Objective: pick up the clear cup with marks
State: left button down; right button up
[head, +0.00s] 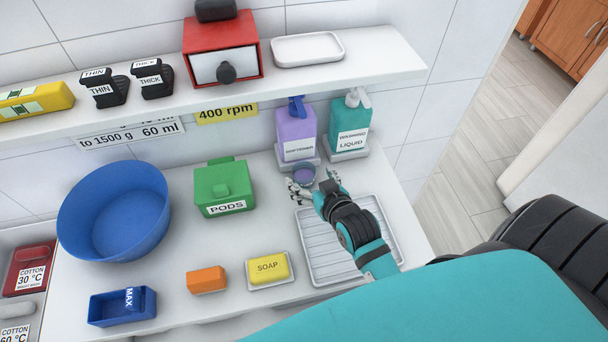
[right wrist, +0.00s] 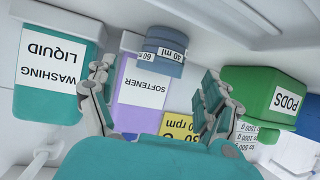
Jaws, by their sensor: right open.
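The clear cup with marks (head: 304,174) is small and bluish, and stands on the counter in front of the purple softener bottle (head: 296,132). In the right wrist view the cup (right wrist: 162,52) shows upside down, with "40 ml" and "60" marks on its side. My right gripper (head: 315,186) is open, its fingers spread on the near side of the cup. In the right wrist view the cup lies ahead of the gap between the fingertips (right wrist: 160,82), and the gripper looks empty. My left gripper is not in view.
The teal washing liquid bottle (head: 348,126) stands right of the softener. A ribbed white tray (head: 318,262) lies under my right arm. The green pods box (head: 223,187) and blue bowl (head: 113,212) stand to the left. A shelf (head: 400,66) overhangs the back.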

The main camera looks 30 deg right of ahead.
aim_at(304, 173)
jog(key=p+x, duration=0.1)
jog(key=x, duration=0.3)
jog(key=shift+w+f, duration=0.15)
jog(key=shift+w, duration=0.05)
jog(key=shift+w+f, duration=0.2)
jog(key=shift+w, duration=0.05)
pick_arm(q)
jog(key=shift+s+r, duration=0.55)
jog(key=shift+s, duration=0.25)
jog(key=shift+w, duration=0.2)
pick_arm(e)
jog(key=c, duration=1.1)
